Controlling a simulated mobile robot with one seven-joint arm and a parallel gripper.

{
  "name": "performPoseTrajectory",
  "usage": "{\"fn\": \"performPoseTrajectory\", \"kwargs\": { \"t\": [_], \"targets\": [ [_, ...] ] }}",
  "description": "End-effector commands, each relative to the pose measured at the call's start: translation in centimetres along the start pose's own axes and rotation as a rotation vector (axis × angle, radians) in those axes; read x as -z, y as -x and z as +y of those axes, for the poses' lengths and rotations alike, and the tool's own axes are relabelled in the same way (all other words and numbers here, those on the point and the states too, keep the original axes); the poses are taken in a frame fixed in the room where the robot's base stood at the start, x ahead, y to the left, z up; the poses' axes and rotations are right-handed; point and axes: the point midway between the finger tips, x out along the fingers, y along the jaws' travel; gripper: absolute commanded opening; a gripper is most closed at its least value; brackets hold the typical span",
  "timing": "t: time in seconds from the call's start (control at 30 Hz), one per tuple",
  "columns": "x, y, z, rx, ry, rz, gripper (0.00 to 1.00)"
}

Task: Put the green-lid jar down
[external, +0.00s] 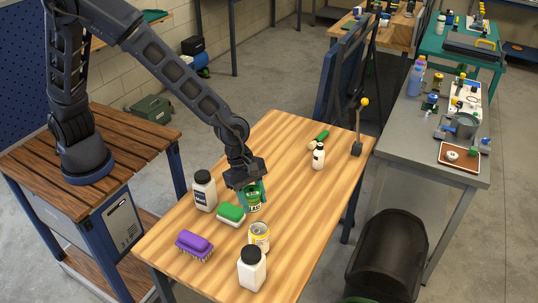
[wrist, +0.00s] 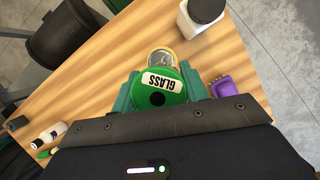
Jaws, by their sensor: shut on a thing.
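The green-lid jar (wrist: 159,84) has a label reading GLASS on its lid, seen from above in the wrist view. My gripper (wrist: 158,90) is shut on it, with a green finger on each side. In the external view my gripper (external: 248,190) points down over the wooden table (external: 285,150), and the jar (external: 253,202) shows partly below the fingers. Its upper part is hidden by my gripper. The jar looks upright and is at or just above the table top; I cannot tell whether it touches.
Close around are a white black-lid bottle (external: 204,191), a green brush (external: 231,213), a purple brush (external: 194,244), an open can (external: 259,237) and a white jar (external: 251,269). A small bottle (external: 318,157) stands farther back. The table's middle right is clear.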

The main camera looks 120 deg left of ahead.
Motion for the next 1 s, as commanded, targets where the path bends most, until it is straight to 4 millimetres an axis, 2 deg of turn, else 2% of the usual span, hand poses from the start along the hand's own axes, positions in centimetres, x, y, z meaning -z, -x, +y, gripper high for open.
{"fn": "performPoseTrajectory", "kwargs": {
  "t": [0.03,0.1,0.27,0.5,0.8,1.0],
  "targets": [
    [0.8,0.2,2.2,-0.023,0.053,0.001,0.23],
    [1.9,0.5,5.1,-0.054,0.128,0.002,0.23],
    [4.8,1.5,11.5,-0.126,0.300,0.000,0.23],
    [10.0,3.7,20.4,-0.230,0.551,0.001,0.23],
    [17.8,7.5,30.2,-0.359,0.860,0.001,0.23],
    [22.6,10.2,34.9,-0.428,1.028,0.001,0.23]
  ]
}}
